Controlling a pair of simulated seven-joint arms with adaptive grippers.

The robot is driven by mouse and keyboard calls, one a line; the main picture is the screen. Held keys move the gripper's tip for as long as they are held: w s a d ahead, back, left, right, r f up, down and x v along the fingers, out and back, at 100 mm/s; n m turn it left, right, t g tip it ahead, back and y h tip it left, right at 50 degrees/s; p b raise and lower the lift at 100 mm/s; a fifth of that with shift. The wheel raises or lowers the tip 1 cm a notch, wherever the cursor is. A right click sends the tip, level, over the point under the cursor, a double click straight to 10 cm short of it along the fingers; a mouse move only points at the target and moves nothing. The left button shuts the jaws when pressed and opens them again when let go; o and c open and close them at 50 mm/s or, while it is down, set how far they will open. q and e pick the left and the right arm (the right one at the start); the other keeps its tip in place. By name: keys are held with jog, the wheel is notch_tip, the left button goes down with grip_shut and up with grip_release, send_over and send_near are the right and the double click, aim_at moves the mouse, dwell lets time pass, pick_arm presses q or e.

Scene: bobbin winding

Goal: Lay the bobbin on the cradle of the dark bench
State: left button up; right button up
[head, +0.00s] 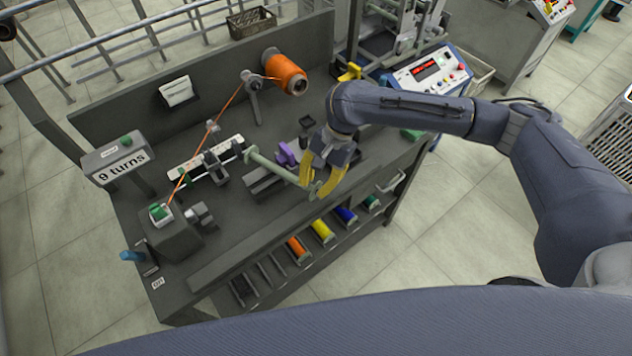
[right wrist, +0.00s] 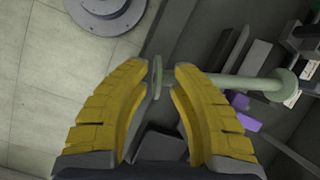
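The bobbin (head: 277,169) is a pale green rod with round flanges, lying diagonally over the dark bench (head: 187,256). In the right wrist view its shaft (right wrist: 235,82) runs behind one finger, with the near flange (right wrist: 157,77) between the fingertips. My right gripper (head: 325,178) has yellow fingers around the bobbin's right end; a gap shows between them (right wrist: 165,80), so it looks open. Dark slotted blocks (head: 262,186), possibly the cradle, stand under the bobbin's middle. I cannot tell whether the bobbin rests on them. My left gripper is not in view.
An orange spool (head: 286,73) feeds thread across the bench to a green-topped post (head: 159,212). A "9 turns" sign (head: 118,160) stands at left. A purple piece (head: 287,154) is close behind the bobbin. Coloured spools (head: 322,231) sit in a lower front rack.

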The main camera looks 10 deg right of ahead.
jog(key=v, duration=1.2)
jog(key=shift+r, duration=0.15)
dwell(0.7)
